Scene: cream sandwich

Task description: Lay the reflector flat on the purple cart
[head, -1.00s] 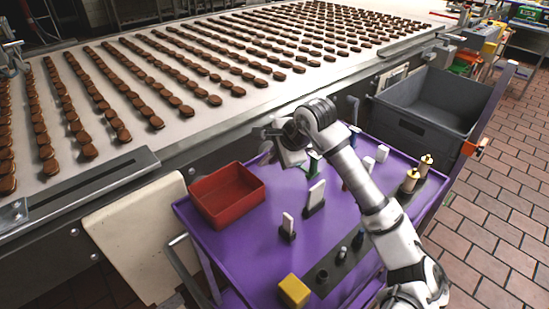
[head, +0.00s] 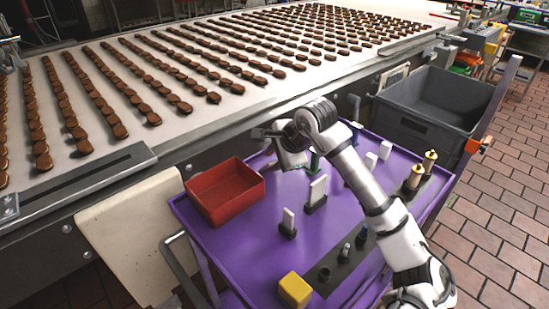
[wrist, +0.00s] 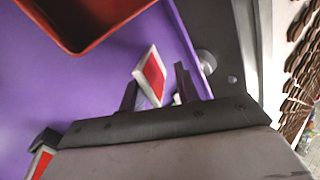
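The reflector (wrist: 151,75) is a small flat plate with a red face and white edges. In the wrist view it stands out at a tilt between the two dark fingers of my gripper (wrist: 157,85), beside the left finger. The fingers are apart, and I cannot tell whether they grip it. In the head view my gripper (head: 268,133) is over the back edge of the purple cart (head: 262,255), near the conveyor. The reflector cannot be made out in that view.
A red bin (head: 225,192) stands at the cart's left. Upright white plates in dark holders (head: 316,188) stand mid-cart. A yellow block (head: 295,289) is at the front, beside a dark strip with pegs. A grey tub (head: 435,105) is behind right. Purple surface is bare left of the holders.

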